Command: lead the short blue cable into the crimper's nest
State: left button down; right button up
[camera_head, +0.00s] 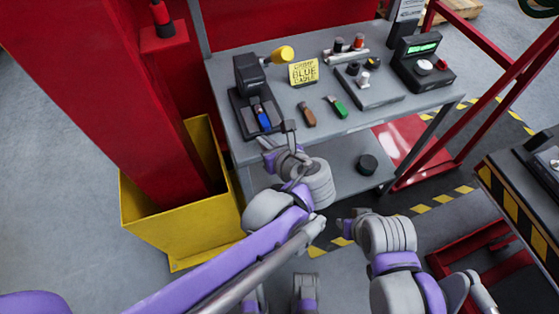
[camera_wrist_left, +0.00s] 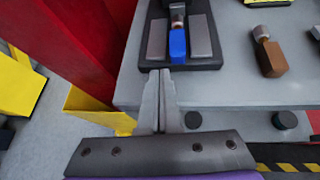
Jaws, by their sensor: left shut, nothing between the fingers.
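The crimper (camera_head: 246,80) is a dark press with a yellow-knobbed lever, at the left of the bench. The short blue cable (camera_head: 262,117) lies on its dark base. In the left wrist view the blue cable (camera_wrist_left: 178,43) sits between the two grey blocks of the nest (camera_wrist_left: 203,40), its metal end pointing away from me. My left gripper (camera_head: 289,129) is shut and empty, in front of the crimper at the bench's front edge. In the left wrist view its fingertips (camera_wrist_left: 160,75) are just short of the base, apart from the cable. My right gripper (camera_head: 345,228) is low, near the floor stripes, its fingers unclear.
A brown-handled piece (camera_head: 308,115) and a green-handled piece (camera_head: 338,107) lie right of the crimper. A control box (camera_head: 423,64) stands at the right. A yellow bin (camera_head: 165,225) and red column (camera_head: 150,110) crowd the left.

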pick_arm(q)
jog(key=s+d+m+t+b, duration=0.2)
jog(key=s+d+t+b, duration=0.2)
jog(key=t, duration=0.3)
jog(key=shift+a+f+x, duration=0.1)
jog(key=shift+f+x, duration=0.05)
jog(key=shift+x, duration=0.8)
jog(key=shift+a+f+x, duration=0.15)
jog(key=shift+x, duration=0.75)
jog(key=shift+a+f+x, duration=0.1)
jog(key=shift+x, duration=0.85)
jog(key=shift+w+a+m, duration=0.2)
jog(key=shift+w+m, duration=0.1)
jog(key=shift+w, duration=0.3)
jog(key=shift+s, duration=0.1)
